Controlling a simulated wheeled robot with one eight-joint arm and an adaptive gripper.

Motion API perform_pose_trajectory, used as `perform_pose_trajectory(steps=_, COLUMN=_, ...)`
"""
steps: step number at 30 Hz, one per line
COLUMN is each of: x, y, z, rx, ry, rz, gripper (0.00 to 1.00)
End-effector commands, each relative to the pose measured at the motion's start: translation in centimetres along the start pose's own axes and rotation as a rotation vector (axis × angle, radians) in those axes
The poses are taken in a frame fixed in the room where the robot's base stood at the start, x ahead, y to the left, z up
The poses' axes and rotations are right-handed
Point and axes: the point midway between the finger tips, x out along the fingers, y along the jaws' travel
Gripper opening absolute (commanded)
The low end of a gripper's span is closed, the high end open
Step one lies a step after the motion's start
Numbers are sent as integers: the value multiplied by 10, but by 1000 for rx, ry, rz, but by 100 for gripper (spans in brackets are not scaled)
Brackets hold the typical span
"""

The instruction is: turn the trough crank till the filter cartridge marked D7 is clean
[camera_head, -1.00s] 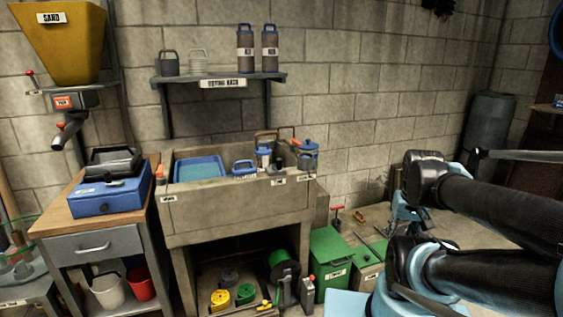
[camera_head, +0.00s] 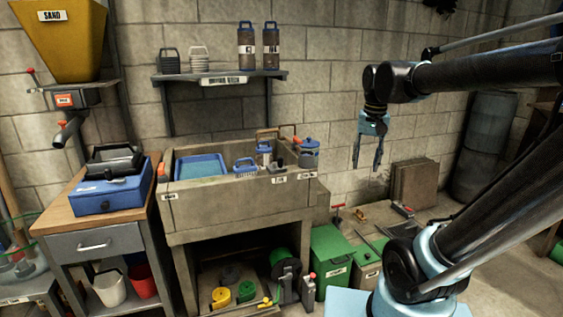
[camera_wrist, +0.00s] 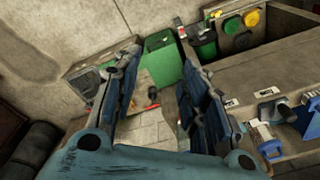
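The stone trough (camera_head: 235,212) stands mid-picture in the head view, with a blue tray (camera_head: 200,167) at its left end. At its right end are a blue-lidded canister (camera_head: 308,154), another blue-and-grey canister (camera_head: 264,153) and a blue-handled item (camera_head: 245,168). A brown bar and a red-tipped rod show behind them; I cannot tell which part is the crank. No D7 mark is readable. My gripper (camera_head: 367,166) hangs fingers-down in the air, right of the trough, open and empty. In the wrist view my gripper (camera_wrist: 155,95) has its fingers apart.
Two brown cylinders (camera_head: 257,47) and two small canisters stand on the wall shelf (camera_head: 220,77). A blue case (camera_head: 108,195) sits on the left cabinet. Green bins (camera_head: 331,262) stand on the floor right of the trough. Air between my gripper and the trough looks clear.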

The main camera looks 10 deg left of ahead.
Motion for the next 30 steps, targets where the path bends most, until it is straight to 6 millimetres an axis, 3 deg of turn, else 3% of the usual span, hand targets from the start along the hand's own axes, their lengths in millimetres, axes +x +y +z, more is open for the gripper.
perform_pose_trajectory(steps=3, x=-23, y=-41, z=-26, rx=13, ry=-18, rz=1, gripper=40)
perform_pose_trajectory(steps=9, x=-51, y=-113, z=-58, rx=49, ry=-47, rz=9, gripper=40)
perform_pose_trajectory(steps=15, x=-71, y=-193, z=-78, rx=83, ry=-72, rz=23, gripper=40)
perform_pose_trajectory(steps=21, x=-82, y=-264, z=-84, rx=114, ry=-90, rz=39, gripper=40)
perform_pose_trajectory(steps=25, x=-85, y=-292, z=-84, rx=128, ry=-96, rz=47, gripper=40)
perform_pose_trajectory(steps=30, x=-84, y=-308, z=-83, rx=137, ry=-99, rz=51, gripper=40)
